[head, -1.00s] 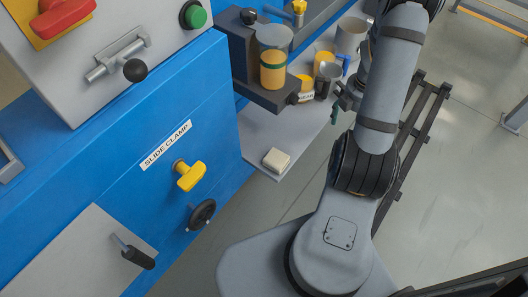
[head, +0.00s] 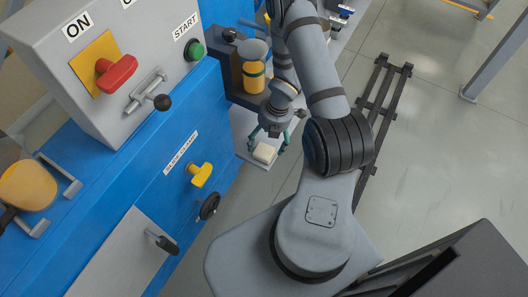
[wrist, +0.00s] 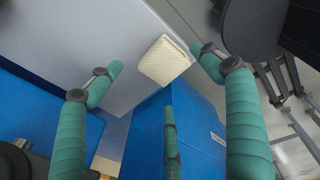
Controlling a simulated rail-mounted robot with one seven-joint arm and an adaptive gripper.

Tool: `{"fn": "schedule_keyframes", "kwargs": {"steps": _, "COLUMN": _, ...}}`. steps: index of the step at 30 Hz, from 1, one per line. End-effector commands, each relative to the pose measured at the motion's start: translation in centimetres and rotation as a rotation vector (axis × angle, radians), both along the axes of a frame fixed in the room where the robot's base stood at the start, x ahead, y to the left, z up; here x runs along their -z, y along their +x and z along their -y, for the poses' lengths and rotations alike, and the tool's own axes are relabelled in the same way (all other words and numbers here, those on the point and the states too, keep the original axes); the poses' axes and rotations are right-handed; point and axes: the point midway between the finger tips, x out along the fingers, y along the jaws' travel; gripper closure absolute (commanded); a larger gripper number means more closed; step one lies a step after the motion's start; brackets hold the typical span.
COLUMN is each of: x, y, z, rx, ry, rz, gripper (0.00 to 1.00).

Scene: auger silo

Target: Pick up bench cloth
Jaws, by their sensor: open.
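The bench cloth (head: 264,153) is a small cream folded pad. It lies near the front corner of a grey bench shelf. My gripper (head: 269,142) has green fingers and is open over the cloth, one finger toward each side of it. In the wrist view the cloth (wrist: 164,60) shows between the two spread fingertips, beyond them and apart from them, nearer the right one. Nothing is held. The fingers hide no large part of the cloth in the wrist view.
The blue machine cabinet (head: 180,165) stands left of the shelf, with a yellow knob (head: 200,174) and a black handwheel (head: 209,206) jutting out. A jar of orange material (head: 253,76) stands on a dark bracket close behind my gripper.

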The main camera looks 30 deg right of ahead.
Motion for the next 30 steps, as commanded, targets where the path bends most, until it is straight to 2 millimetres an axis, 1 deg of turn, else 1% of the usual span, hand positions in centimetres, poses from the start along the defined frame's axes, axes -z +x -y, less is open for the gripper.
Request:
{"fn": "schedule_keyframes", "kwargs": {"steps": 7, "x": 3.1, "y": -0.5, "z": -0.3, "rx": 0.001, "ry": 0.000, "rz": -0.002, "gripper": 0.21}}
{"fn": "schedule_keyframes", "kwargs": {"steps": 9, "x": 4.0, "y": -0.3, "z": -0.4, "rx": 0.001, "ry": 0.000, "rz": -0.001, "gripper": 0.21}}
{"fn": "schedule_keyframes", "kwargs": {"steps": 12, "x": 4.8, "y": -0.1, "z": -0.5, "rx": -0.001, "ry": -0.001, "rz": 0.001, "gripper": 0.21}}
{"fn": "schedule_keyframes", "kwargs": {"steps": 20, "x": 5.1, "y": -0.1, "z": -0.6, "rx": 0.000, "ry": 0.000, "rz": 0.001, "gripper": 0.21}}
{"fn": "schedule_keyframes", "kwargs": {"steps": 30, "x": 5.1, "y": -0.1, "z": -0.6, "rx": 0.001, "ry": -0.001, "rz": 0.000, "gripper": 0.40}}
